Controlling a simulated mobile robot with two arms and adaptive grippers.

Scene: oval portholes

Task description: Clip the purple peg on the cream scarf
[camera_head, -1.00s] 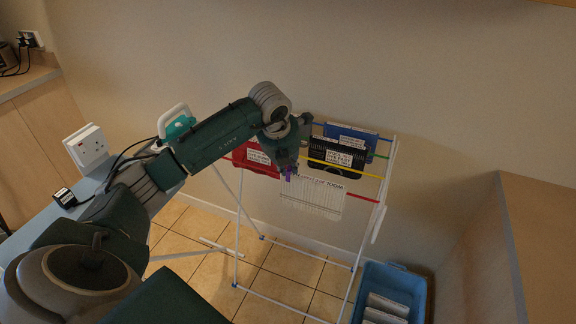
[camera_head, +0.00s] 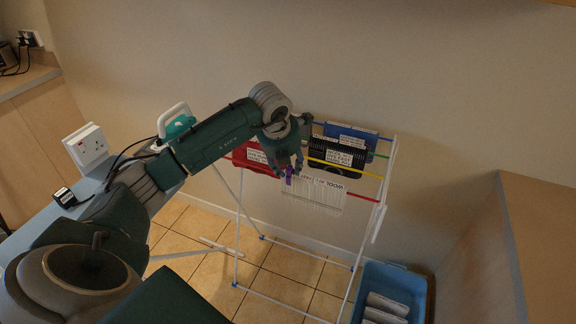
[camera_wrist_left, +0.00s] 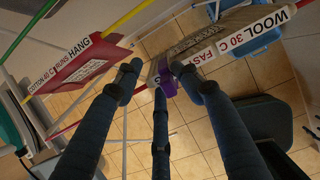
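The cream scarf (camera_head: 318,199) hangs over the red front rail of the white airer. In the left wrist view the scarf (camera_wrist_left: 207,45) carries a label reading "WOOL 30 C". The purple peg (camera_head: 289,175) sits at the left end of the scarf's top edge; it also shows in the left wrist view (camera_wrist_left: 163,78). My left gripper (camera_head: 289,168) is just above the peg. In the wrist view its fingers (camera_wrist_left: 158,80) are spread around the peg, with gaps to either side, so it looks open. The peg's jaws are partly hidden. My right gripper is out of view.
A red cloth (camera_head: 250,158), a black cloth (camera_head: 337,157) and a blue cloth (camera_head: 351,136) hang on other rails. A blue basket (camera_head: 421,287) with pale items stands on the tiles at lower right. A wooden unit (camera_head: 541,235) stands at far right.

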